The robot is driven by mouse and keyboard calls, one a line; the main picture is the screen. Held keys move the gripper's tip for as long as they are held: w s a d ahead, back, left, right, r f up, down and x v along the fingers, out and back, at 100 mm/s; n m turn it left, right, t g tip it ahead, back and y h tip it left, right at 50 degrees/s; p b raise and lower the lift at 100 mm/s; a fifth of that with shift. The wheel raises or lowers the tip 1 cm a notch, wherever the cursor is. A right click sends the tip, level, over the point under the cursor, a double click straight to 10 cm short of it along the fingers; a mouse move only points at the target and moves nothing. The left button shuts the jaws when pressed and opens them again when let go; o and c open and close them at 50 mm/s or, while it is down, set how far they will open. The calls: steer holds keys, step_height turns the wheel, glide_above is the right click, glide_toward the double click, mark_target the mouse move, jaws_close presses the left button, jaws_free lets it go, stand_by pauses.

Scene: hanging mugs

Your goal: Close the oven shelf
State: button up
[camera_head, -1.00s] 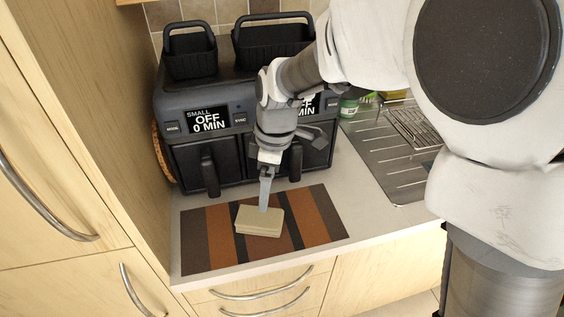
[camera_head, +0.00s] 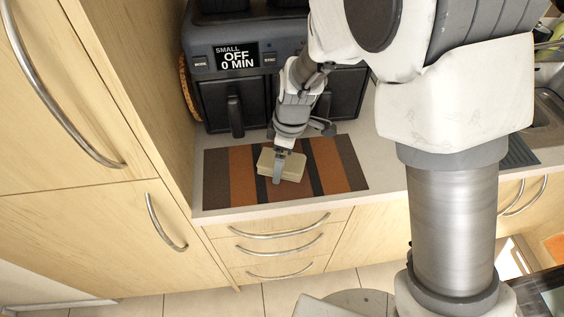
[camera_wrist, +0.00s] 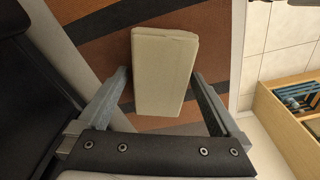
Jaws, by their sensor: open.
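No part that I can surely call an oven shelf shows. A dark two-drawer appliance (camera_head: 234,90) reading "OFF 0 MIN" stands on the counter, and its visible drawer fronts look shut. My gripper (camera_head: 279,180) is over the striped mat in front of it, pointing down at a cream block (camera_head: 292,166). In the wrist view my gripper (camera_wrist: 160,78) is open, with one finger on each side of the block (camera_wrist: 163,65). I cannot tell whether the fingers touch it.
The striped mat (camera_head: 215,180) lies near the counter's front edge. Shut wooden drawers (camera_head: 280,240) are below, and a tall cabinet (camera_head: 110,130) stands at left. A dark glossy surface (camera_head: 545,290) is cut off at lower right. An open-topped wooden compartment (camera_wrist: 285,115) shows in the wrist view.

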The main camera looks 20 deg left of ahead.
steer(key=c, duration=1.3)
step_height(320, 180, up, 9)
steer(key=shift+w+r, duration=0.1)
steer(key=shift+r, duration=0.1)
steer(key=d+r, duration=0.2)
steer(key=d, duration=0.8)
glide_toward(272, 162)
steer(key=f, duration=0.6)
steer(key=shift+a, duration=0.3)
steer(key=shift+f, duration=1.95)
